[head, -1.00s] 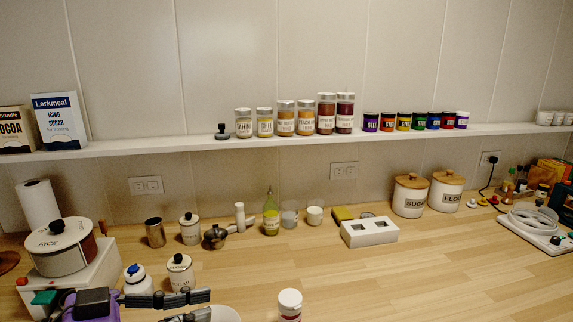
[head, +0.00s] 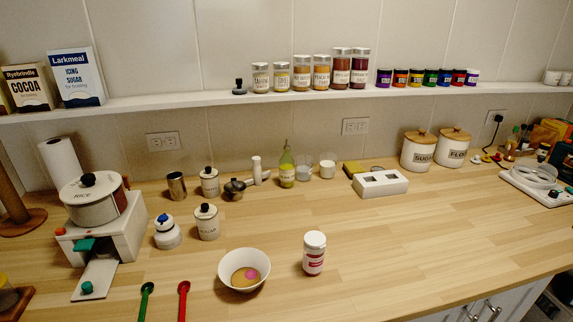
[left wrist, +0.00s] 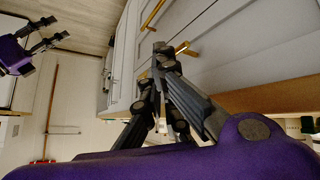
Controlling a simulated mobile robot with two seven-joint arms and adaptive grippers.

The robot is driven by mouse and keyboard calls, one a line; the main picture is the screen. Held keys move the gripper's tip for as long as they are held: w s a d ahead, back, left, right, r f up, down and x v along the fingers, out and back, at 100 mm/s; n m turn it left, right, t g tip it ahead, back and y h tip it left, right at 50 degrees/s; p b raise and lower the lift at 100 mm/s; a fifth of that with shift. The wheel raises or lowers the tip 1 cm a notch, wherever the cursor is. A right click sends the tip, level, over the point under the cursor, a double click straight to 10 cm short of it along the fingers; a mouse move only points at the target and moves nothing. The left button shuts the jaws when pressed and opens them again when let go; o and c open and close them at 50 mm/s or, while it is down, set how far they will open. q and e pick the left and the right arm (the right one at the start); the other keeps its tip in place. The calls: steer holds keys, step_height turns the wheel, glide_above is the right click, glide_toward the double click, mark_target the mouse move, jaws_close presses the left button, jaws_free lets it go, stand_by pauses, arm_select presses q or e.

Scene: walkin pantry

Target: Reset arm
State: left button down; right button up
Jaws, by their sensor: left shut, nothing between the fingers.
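My left gripper (left wrist: 162,56) shows in the left wrist view, its dark fingers together with nothing between them, in front of white cabinet fronts and below the wooden counter edge (left wrist: 262,100). My right gripper (left wrist: 52,31) is at the upper left of that view, with its purple body and its dark fingers apart and empty. Neither gripper shows in the head view.
A red-headed broom (left wrist: 50,120) stands in the left wrist view.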

arm_select(q)
steer(key=s+a+f+n+g+y, duration=0.35)
steer(key=s+f, duration=0.25)
steer(key=s, duration=0.6)
steer(key=s+a+f+n+g+y, duration=0.2)
steer(key=s+f+n+g+y, duration=0.3)
steer(key=s, duration=0.6)
steer(key=w+d+f+m+t+h+p, duration=0.1)
steer(key=w+d+f+t+p, duration=0.1)
steer(key=w+t, duration=0.3)
steer(key=w+d+f+t+h+p, duration=0.1)
steer(key=w+f+t+p, duration=0.2)
steer(key=w+t, duration=0.3)
steer(key=shift+w+d+m, duration=0.35)
steer(key=shift+w+d, duration=0.05)
steer(key=shift+w, duration=0.65)
arm_select(e)
steer(key=r, duration=0.1)
steer(key=a+r, duration=0.1)
steer(key=r, duration=0.3)
steer(key=shift+w+a, duration=0.15)
steer(key=shift+w, duration=0.2)
steer(key=shift+w+a, duration=0.1)
steer(key=shift+w, duration=0.1)
steer(key=shift+w+a+r, duration=0.1)
steer(key=shift+w+r, duration=0.1)
steer(key=shift+w, duration=0.25)
